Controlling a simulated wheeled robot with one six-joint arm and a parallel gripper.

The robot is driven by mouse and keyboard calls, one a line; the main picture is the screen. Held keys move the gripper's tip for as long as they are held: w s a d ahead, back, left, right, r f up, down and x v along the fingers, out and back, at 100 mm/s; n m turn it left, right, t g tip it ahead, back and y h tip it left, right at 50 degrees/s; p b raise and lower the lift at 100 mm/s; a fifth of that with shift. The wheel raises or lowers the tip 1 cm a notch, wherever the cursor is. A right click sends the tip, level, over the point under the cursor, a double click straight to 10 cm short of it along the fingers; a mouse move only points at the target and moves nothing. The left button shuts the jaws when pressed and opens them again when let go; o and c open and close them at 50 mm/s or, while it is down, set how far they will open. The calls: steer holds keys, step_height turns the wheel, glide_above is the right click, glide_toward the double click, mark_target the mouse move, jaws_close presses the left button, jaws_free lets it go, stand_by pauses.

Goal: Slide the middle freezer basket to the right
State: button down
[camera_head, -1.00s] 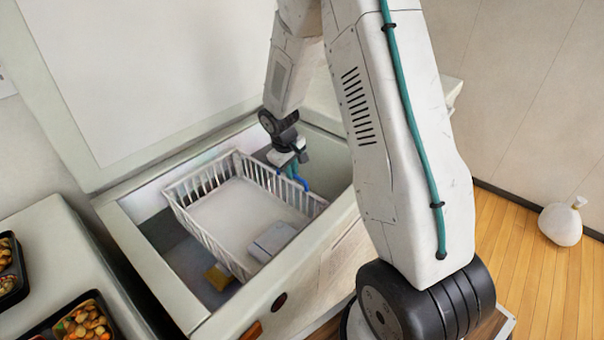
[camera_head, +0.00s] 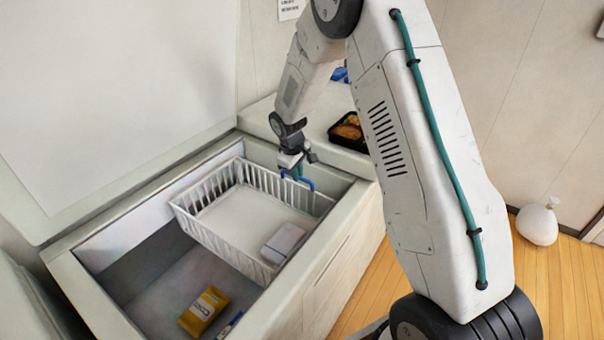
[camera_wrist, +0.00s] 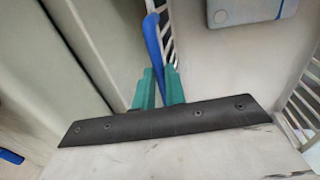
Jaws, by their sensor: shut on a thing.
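The white wire basket (camera_head: 245,207) sits in the right part of the open chest freezer (camera_head: 66,262), near its right end. A pale blue-grey box (camera_head: 284,241) lies in it at the near side; the box also shows at the top of the wrist view (camera_wrist: 245,8). A blue handle (camera_head: 306,184) is at the basket's far right rim. My gripper (camera_head: 294,172) is at that handle, hiding part of the rim. In the wrist view, its teal fingers (camera_wrist: 160,84) are shut on the blue handle (camera_wrist: 153,38).
The freezer floor left of the basket is visible, with a yellow packet (camera_head: 204,310) and a blue-and-white item (camera_head: 230,325) on it. A black food tray (camera_head: 350,132) stands on the surface beyond the right end. A white bag (camera_head: 537,224) is on the wooden floor.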

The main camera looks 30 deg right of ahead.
steer(key=shift+w, duration=0.1)
steer(key=c, duration=1.5)
jaws_free()
steer(key=shift+o, duration=0.2)
steer(key=shift+r, duration=0.1)
step_height(320, 180, up, 8)
steer(key=a, duration=0.1)
steer(key=shift+s+a+f, duration=0.15)
steer(key=shift+s+f, duration=0.1)
steer(key=shift+s, duration=0.15)
